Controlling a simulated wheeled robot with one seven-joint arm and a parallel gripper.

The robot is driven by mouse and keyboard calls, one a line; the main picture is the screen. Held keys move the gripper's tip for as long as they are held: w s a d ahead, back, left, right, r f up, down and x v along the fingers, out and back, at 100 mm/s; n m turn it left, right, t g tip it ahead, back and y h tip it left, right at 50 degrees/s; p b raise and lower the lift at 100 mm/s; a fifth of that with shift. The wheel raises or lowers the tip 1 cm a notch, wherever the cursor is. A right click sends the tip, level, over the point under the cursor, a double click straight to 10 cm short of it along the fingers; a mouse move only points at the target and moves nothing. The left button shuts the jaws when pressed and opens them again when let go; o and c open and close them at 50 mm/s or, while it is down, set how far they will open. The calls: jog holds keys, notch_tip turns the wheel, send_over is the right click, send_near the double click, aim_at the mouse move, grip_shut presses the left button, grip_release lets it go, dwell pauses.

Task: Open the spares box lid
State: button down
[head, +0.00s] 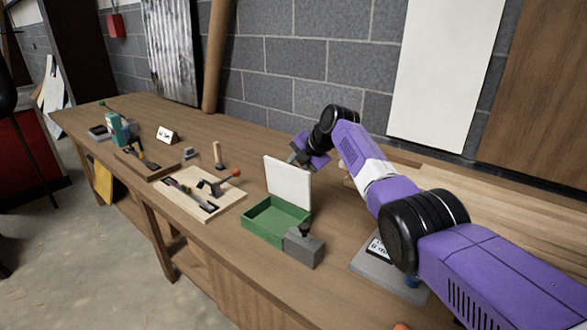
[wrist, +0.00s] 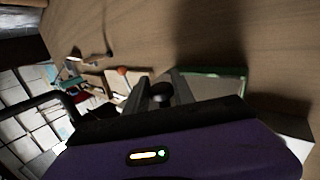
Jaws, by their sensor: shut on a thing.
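The spares box (head: 262,232) is a green open-topped tray on the bench. Its pale lid (head: 288,184) stands about upright at the back edge, so the green inside shows and looks empty. My gripper (head: 297,158) is at the top of the lid, on its far side, with the fingertips partly hidden in the head view. In the wrist view, my gripper's fingers (wrist: 160,90) close around a dark round knob (wrist: 162,91). The knob seems to belong to the lid, though the join is hidden. A green edge (wrist: 240,72) shows beside the fingers.
A grey block (head: 304,248) with a dark knob stands against the box's front right corner. A grey plate (head: 372,264) lies under my arm. A wooden board (head: 210,212) with tools and a red-ended lever (head: 237,172) are to the left. The block wall rises behind the bench.

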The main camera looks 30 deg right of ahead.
jog(key=shift+d, duration=0.1)
jog(key=c, duration=1.1)
grip_release()
jog(key=shift+f, duration=0.1)
jog(key=shift+b+v, duration=0.45)
jog(key=shift+v, duration=3.45)
